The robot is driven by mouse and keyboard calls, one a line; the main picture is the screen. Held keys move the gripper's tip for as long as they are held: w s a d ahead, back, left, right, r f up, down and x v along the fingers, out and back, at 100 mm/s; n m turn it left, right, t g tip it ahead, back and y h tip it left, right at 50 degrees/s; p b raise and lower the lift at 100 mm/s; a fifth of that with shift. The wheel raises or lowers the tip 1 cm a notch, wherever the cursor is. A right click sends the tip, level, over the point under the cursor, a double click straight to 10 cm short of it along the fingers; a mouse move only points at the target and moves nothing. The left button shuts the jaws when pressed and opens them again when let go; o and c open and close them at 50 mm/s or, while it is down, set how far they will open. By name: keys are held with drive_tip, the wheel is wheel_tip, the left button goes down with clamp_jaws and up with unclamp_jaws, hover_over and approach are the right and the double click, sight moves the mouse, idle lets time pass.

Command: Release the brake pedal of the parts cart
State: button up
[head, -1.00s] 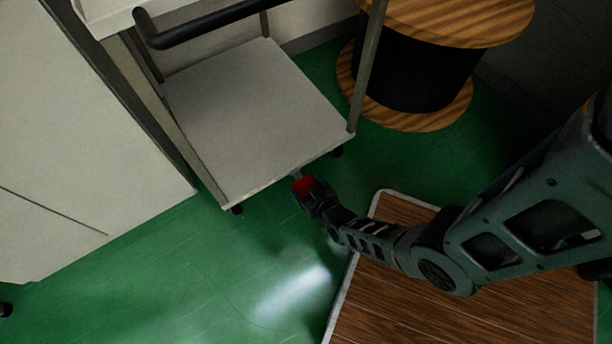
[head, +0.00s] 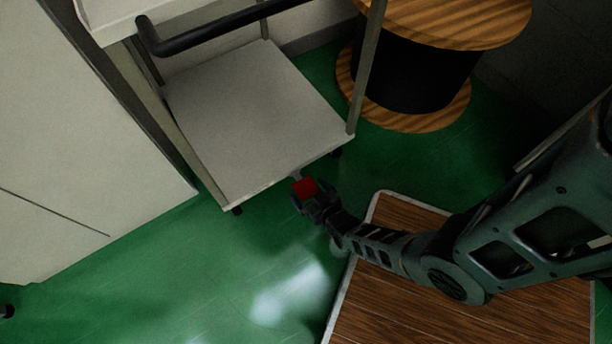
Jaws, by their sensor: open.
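The parts cart (head: 250,125) stands at the upper middle of the head view, with a pale lower shelf, upright posts, a black push handle (head: 215,27) and dark casters. A red brake pedal (head: 305,187) sticks out low from the middle of the cart's front edge. My gripper (head: 305,198) is open at the pedal, its fingers around or just beside the red pad. I cannot tell whether they touch it. Part of the pedal's near side is hidden by my gripper.
A large wooden cable spool (head: 415,75) with a black drum stands right of the cart. A pale cabinet (head: 80,150) stands at the left. A wood-topped platform (head: 470,310) with a light rim lies at the lower right. Green floor (head: 170,270) is clear at the lower left.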

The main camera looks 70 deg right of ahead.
drive_tip(key=shift+p+v, duration=0.75)
drive_tip(key=shift+v, duration=2)
drive_tip(key=shift+r, duration=0.1)
drive_tip(key=s+a+r+n+t+y, duration=0.1)
drive_tip(key=s+a+r+n+y, duration=0.2)
drive_tip(key=r, duration=0.7)
drive_tip(key=s+a+r+t, duration=0.1)
drive_tip(key=s+a+r, duration=0.25)
drive_tip(key=r, duration=0.55)
drive_tip(key=s+a+r+n+t+y, duration=0.1)
drive_tip(key=s+a+r+n+y, duration=0.2)
drive_tip(key=r, duration=0.7)
drive_tip(key=a+r+t+y+p, duration=0.1)
drive_tip(key=a+r+p, duration=0.2)
drive_tip(key=r+p, duration=1.8)
wheel_tip(320, 180, up, 17)
drive_tip(key=shift+s+r+n, duration=0.25)
drive_tip(key=shift+s+n, duration=0.15)
drive_tip(key=shift+a, duration=0.1)
drive_tip(key=shift+c, duration=0.5)
